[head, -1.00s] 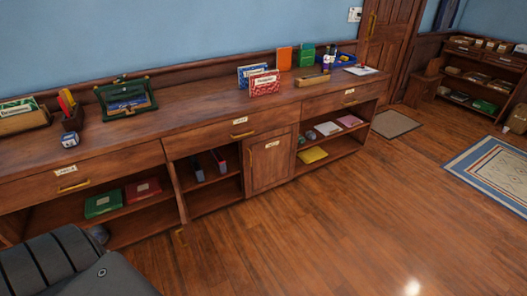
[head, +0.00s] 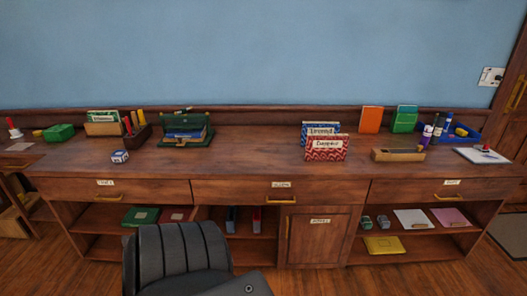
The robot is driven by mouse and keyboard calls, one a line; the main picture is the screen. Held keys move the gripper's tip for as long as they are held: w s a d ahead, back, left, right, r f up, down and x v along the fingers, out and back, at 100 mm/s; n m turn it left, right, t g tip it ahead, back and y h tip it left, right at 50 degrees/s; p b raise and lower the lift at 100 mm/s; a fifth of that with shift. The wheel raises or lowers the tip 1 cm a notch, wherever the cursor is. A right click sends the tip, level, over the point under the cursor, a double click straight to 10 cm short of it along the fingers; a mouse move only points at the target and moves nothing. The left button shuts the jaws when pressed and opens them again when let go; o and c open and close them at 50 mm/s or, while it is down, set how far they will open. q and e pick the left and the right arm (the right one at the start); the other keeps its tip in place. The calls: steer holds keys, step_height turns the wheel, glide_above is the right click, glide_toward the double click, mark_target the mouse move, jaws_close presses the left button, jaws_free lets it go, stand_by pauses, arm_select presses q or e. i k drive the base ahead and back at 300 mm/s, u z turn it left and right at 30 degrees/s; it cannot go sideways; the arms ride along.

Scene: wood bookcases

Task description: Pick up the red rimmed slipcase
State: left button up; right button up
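A red patterned upright case (head: 327,149) with a pale label stands on the wooden counter, right of the middle. A similar blue patterned case (head: 320,129) stands just behind it. On the lower shelf, a narrow upright red-edged item (head: 256,220) stands right of a blue one (head: 231,220), and a flat red item (head: 177,214) lies further left. I cannot tell for certain which of the red things is the red rimmed slipcase. Neither of my grippers is in view.
A dark ribbed chair-like object (head: 178,262) stands in front of the cabinet (head: 330,189), covering part of its lower shelves. A green holder (head: 187,128), a wooden tray (head: 397,155) and a blue tray (head: 467,135) stand on the counter. The counter's middle is mostly clear.

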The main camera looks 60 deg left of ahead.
mark_target(257, 209)
steer(key=u, duration=0.7)
steer(key=i, duration=1.3)
steer(key=u, duration=0.8)
